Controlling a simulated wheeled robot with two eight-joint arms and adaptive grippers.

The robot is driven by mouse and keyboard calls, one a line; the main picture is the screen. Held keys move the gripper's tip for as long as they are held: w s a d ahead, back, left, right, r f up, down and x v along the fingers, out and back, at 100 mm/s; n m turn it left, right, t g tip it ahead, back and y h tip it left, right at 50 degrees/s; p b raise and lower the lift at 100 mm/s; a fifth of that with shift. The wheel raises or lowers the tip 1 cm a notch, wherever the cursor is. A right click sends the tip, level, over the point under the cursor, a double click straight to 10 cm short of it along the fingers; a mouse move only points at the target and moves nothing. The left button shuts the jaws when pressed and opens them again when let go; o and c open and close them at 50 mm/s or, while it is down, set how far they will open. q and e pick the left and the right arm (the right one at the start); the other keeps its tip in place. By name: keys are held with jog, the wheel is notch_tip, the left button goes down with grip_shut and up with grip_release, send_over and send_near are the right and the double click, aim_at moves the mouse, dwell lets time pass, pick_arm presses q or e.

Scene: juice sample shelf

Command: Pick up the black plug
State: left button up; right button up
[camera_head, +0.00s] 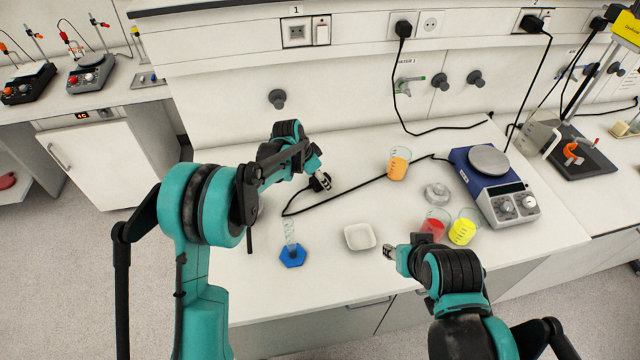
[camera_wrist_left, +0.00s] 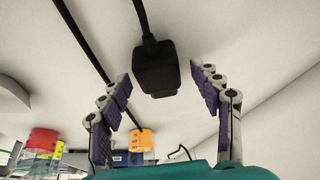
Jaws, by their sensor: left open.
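The black plug (camera_head: 317,183) lies on the white bench top with its black cord (camera_head: 350,190) attached. In the left wrist view the plug (camera_wrist_left: 155,70) sits just beyond and between the spread fingertips, with no contact visible. My left gripper (camera_head: 323,181) is open and empty, right at the plug in the head view, and partly covers it. The left wrist view shows both purple-padded fingers of the left gripper (camera_wrist_left: 161,84) apart. My right gripper (camera_head: 390,251) is above the bench near the white dish, too small to tell its opening.
Orange (camera_head: 398,165), red (camera_head: 434,228) and yellow (camera_head: 463,230) beakers and a blue hot plate (camera_head: 488,180) stand to the right. A wall socket (camera_head: 297,33) is above.

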pick_arm(q)
jog(key=shift+d+f, duration=0.1)
jog(key=shift+f, duration=0.15)
jog(key=shift+r, duration=0.15)
jog(key=shift+c, duration=0.6)
jog(key=c, duration=1.3)
jog(key=shift+o, duration=0.2)
jog(key=shift+r, duration=0.1)
